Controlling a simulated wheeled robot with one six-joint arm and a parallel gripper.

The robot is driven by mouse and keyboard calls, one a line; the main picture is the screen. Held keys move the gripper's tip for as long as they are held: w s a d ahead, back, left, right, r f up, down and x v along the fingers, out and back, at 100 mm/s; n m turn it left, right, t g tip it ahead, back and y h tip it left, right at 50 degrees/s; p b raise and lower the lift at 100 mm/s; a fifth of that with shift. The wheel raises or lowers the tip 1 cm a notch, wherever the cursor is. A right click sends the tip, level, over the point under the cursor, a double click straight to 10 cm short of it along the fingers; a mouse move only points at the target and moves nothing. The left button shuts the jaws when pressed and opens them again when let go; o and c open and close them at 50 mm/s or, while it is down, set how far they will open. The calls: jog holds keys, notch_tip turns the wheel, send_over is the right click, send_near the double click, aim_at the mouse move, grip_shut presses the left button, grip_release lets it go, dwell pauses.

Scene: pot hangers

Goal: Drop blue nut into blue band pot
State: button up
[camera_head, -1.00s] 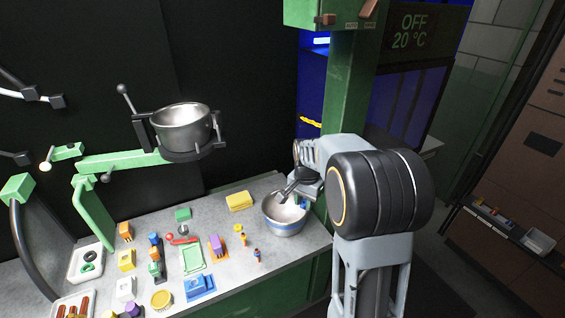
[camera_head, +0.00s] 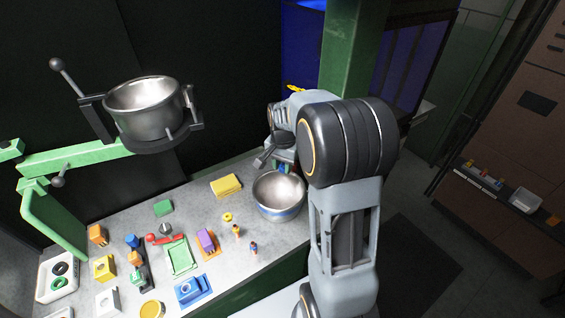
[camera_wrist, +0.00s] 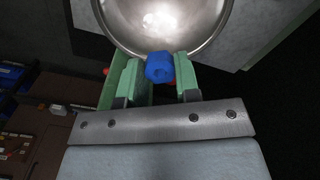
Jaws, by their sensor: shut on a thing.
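The blue nut (camera_wrist: 160,67) is held between the green fingertips of my gripper (camera_wrist: 159,76) in the wrist view. In that view the metal pot (camera_wrist: 190,30) lies just beyond the nut, its near rim close to the fingertips. In the head view the blue band pot (camera_head: 281,212) stands upright on the table. My gripper (camera_head: 284,168) is above the far side of this pot, partly hidden by my arm. The nut is too small to make out clearly there.
A second metal pot (camera_head: 143,107) hangs in a ring holder on a green arm at the upper left. A yellow block (camera_head: 226,186) and several small coloured parts lie on the grey table (camera_head: 130,210) left of the pot. A green post (camera_head: 352,50) stands behind my arm.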

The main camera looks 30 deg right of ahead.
aim_at(283, 167)
jog(key=shift+f+b, duration=0.6)
jog(key=shift+f, duration=0.6)
jog(key=o, duration=1)
jog(key=shift+r, duration=0.1)
notch_tip(283, 167, up, 14)
jog(key=shift+f, duration=0.1)
